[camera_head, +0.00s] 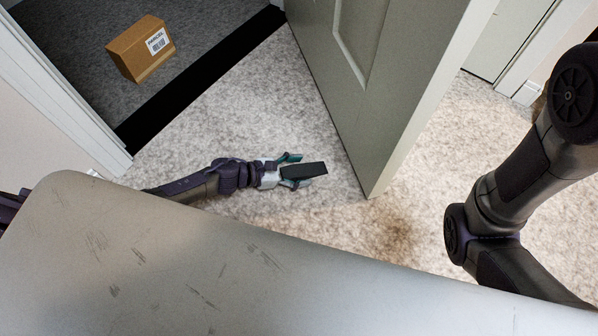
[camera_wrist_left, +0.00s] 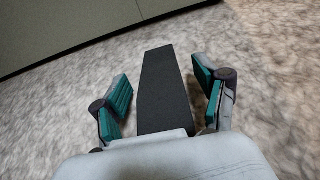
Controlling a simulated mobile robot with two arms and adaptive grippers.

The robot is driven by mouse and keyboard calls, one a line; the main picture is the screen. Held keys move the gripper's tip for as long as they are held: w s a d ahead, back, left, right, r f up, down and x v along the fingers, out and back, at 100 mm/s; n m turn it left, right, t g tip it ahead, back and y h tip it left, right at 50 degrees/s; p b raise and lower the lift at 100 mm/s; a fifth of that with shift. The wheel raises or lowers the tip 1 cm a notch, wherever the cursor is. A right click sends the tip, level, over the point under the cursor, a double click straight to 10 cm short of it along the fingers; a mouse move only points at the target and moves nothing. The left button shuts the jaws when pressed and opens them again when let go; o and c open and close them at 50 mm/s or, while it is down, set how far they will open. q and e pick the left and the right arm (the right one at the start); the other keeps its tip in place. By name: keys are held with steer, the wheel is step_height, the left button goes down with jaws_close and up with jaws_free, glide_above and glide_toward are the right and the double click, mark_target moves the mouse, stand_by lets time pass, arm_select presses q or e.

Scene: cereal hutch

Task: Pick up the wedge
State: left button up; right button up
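The wedge (camera_wrist_left: 162,95) is a black, tapered block. In the left wrist view it lies lengthwise between the two teal-padded fingers of my left gripper (camera_wrist_left: 165,98), with gaps on both sides. In the head view the wedge (camera_head: 304,171) is at the end of my left arm, over the carpet near the door's lower edge. My left gripper (camera_head: 290,170) is open around it. I cannot tell whether the wedge touches the floor. The part of the wedge nearest the palm is hidden. My right gripper is not in view.
An open grey-green door (camera_head: 375,80) stands just beyond the wedge. A cardboard parcel (camera_head: 142,49) sits on dark carpet past a black threshold strip (camera_head: 190,92) at the upper left. A white door frame (camera_head: 65,90) is at the left. Light carpet (camera_head: 225,125) around the gripper is clear.

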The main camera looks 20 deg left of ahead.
arm_select(q)
steer(key=c, duration=1.2)
